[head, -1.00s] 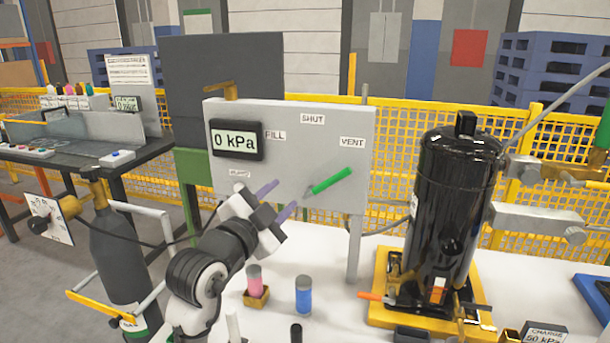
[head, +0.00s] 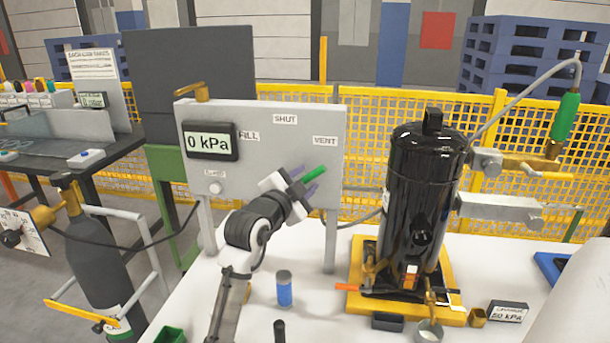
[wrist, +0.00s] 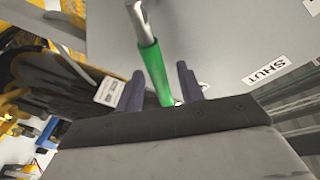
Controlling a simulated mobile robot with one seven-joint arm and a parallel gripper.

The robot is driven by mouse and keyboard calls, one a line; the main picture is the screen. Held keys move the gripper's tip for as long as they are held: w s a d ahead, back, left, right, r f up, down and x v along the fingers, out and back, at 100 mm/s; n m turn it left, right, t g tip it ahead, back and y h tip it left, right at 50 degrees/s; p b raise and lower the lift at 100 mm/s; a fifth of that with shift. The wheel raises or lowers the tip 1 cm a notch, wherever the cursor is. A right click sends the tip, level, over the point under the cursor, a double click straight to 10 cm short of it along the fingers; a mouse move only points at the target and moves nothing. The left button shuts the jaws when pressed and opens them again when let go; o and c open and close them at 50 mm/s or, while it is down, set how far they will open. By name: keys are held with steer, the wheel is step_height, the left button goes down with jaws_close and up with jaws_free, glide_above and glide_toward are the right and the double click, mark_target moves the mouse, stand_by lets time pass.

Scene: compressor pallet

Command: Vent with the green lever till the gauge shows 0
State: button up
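The gauge (head: 211,141) on the grey panel (head: 270,135) reads 0 kPa. The green lever (head: 315,173) points up and right on the VENT side of the panel, below the VENT label (head: 325,141). My gripper (head: 304,182) is at the lever. In the wrist view the green lever (wrist: 152,68) lies between the two purple fingers of my gripper (wrist: 160,86), with gaps on both sides. The gripper is open and does not appear to press on the lever. The lever's pivot is hidden in the head view.
A black compressor tank (head: 425,190) stands on a yellow pallet (head: 452,318) to the right. A blue cylinder (head: 284,290) stands on the white table (head: 320,320) below the panel. A hose with a green handle (head: 565,117) is at far right. A gas bottle (head: 98,262) is at left.

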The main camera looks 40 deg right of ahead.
steer(key=shift+w+d, duration=0.15)
steer(key=shift+d, duration=0.2)
steer(key=shift+c, duration=0.5)
jaws_close()
steer(key=shift+w, duration=0.1)
steer(key=n, duration=0.2)
steer(key=w+a+r+n+b, duration=0.1)
steer(key=n, duration=0.1)
steer(key=w+r+n+t+h, duration=0.1)
steer(key=shift+a+n+b, duration=0.35)
steer(key=shift+n+b, duration=0.05)
steer(key=shift+w+a+r+n+t, duration=0.1)
steer(key=shift+w+a+n+t, duration=0.25)
steer(key=shift+n, duration=0.5)
steer(key=shift+w+a+r+n+t, duration=0.1)
steer(key=shift+w+a+n+t, duration=0.15)
steer(key=shift+n, duration=0.55)
steer(key=shift+w+a+r+n+t, duration=0.1)
steer(key=shift+w+a+n+t, duration=0.25)
steer(key=shift+n, duration=0.5)
steer(key=shift+o, duration=0.5)
jaws_free()
